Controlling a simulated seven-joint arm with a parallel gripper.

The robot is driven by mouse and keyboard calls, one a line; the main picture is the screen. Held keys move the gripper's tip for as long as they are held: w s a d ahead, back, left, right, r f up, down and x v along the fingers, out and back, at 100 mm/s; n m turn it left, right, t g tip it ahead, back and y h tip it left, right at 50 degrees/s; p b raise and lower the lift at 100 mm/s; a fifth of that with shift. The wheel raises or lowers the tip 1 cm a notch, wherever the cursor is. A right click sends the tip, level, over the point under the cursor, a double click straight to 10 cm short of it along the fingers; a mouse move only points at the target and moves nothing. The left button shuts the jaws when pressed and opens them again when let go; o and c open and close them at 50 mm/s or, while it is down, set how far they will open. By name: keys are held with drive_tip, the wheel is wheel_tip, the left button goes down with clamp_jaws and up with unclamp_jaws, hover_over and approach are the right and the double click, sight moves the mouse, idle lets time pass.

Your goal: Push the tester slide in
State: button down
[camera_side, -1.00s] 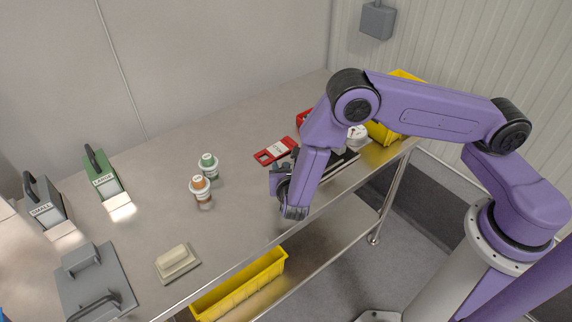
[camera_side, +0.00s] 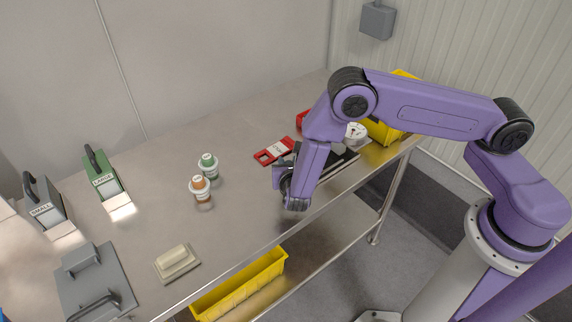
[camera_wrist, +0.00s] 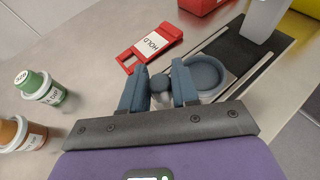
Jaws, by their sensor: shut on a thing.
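The tester slide (camera_wrist: 205,76) shows in the wrist view as a round, dark blue-grey tray with a ball-shaped knob (camera_wrist: 159,84) on its near left side. It sits between two thin metal rails on the tester's base. My gripper (camera_wrist: 158,88) has its two blue fingers on either side of the knob and is shut on it. The tester's dark bed (camera_wrist: 240,52) lies beyond the tray, with a grey upright (camera_wrist: 263,18) over it. In the side view my gripper (camera_side: 282,176) is low over the table at the near end of the tester, and my arm hides most of the slide.
A red HOLD tag (camera_side: 275,151) lies just left of the tester. Green-capped (camera_side: 208,166) and orange-capped (camera_side: 200,188) jars stand farther left. Yellow bins (camera_side: 383,131) stand behind the tester. The table's front edge is close to my gripper.

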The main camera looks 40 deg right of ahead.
drive_tip(key=d, duration=0.8)
drive_tip(key=shift+d, duration=0.2)
drive_tip(key=c, duration=0.9)
unclamp_jaws()
drive_tip(key=shift+a, duration=0.1)
drive_tip(key=shift+s+a+r, duration=0.15)
drive_tip(key=shift+s+a, duration=0.15)
drive_tip(key=shift+s, duration=0.05)
drive_tip(key=v, duration=1.6)
drive_tip(key=shift+s+a, duration=0.1)
drive_tip(key=shift+s, duration=0.1)
